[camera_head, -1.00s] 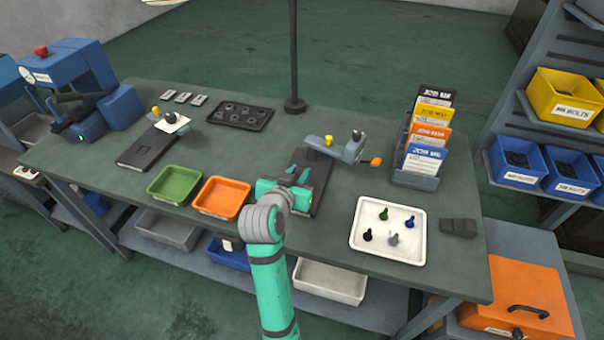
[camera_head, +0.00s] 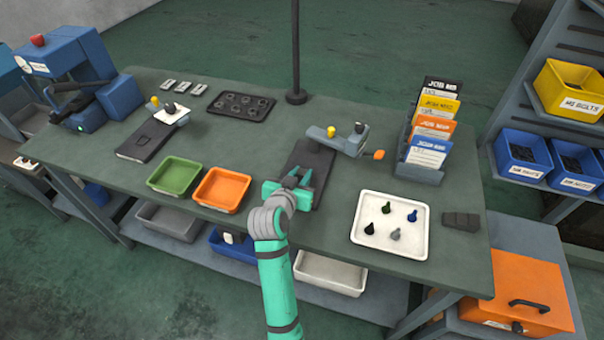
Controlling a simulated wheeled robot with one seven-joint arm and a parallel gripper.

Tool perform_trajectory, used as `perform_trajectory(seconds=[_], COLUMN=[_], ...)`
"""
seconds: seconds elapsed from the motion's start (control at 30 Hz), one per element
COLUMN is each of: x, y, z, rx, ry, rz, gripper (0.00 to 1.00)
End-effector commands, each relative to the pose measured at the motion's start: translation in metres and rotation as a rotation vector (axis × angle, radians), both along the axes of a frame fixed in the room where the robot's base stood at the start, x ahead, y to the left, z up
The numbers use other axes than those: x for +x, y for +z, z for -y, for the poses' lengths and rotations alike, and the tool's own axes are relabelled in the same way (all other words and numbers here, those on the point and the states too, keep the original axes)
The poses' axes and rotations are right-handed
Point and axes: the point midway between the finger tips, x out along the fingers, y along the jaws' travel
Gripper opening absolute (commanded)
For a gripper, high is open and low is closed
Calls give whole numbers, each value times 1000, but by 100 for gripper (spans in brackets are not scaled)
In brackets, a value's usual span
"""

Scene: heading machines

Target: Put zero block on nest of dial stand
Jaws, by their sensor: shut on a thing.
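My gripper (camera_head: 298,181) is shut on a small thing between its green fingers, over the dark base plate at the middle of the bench. The held thing is too small and hidden to identify as the zero block. Behind the fingers stands a grey fixture (camera_head: 345,141) with a yellow knob, a dark knob and an orange handle. A second fixture (camera_head: 150,138) at the left has a dark base, a yellow knob and a white plate. I cannot tell for certain which is the dial stand. No nest can be clearly made out; my gripper covers part of the middle plate.
Green (camera_head: 175,174) and orange (camera_head: 222,189) bins lie left of my gripper. A white tray (camera_head: 410,247) with several small knobbed pieces and a dark block (camera_head: 461,221) lie right. A card rack (camera_head: 420,172), a dark tray (camera_head: 240,106) and an upright pole (camera_head: 295,60) stand farther back.

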Motion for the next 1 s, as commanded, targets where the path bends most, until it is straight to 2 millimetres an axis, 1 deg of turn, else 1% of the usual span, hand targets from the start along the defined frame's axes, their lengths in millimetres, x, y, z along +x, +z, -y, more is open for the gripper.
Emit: perform_trajectory(seconds=[0.07, 0.1, 0.13, 0.17, 0.5, 0.57, 0.67, 0.83, 1.0], x=[0, 0, 0, 0, 0, -3, -14, -43, -73], y=[-1, -1, -1, -1, 2, 4, 8, 21, 34], z=[0, 0, 0, 0, 0, -1, -4, -11, -22], rx=[0, 0, 0, 0, 0, 0, 0, -1, 0], ry=[1, 1, 1, 1, 1, 1, 0, -4, 0], rz=[1, 1, 1, 1, 3, 3, 3, 4, 4], gripper=[0, 29, 36, 40, 40, 40, 40, 40, 40])
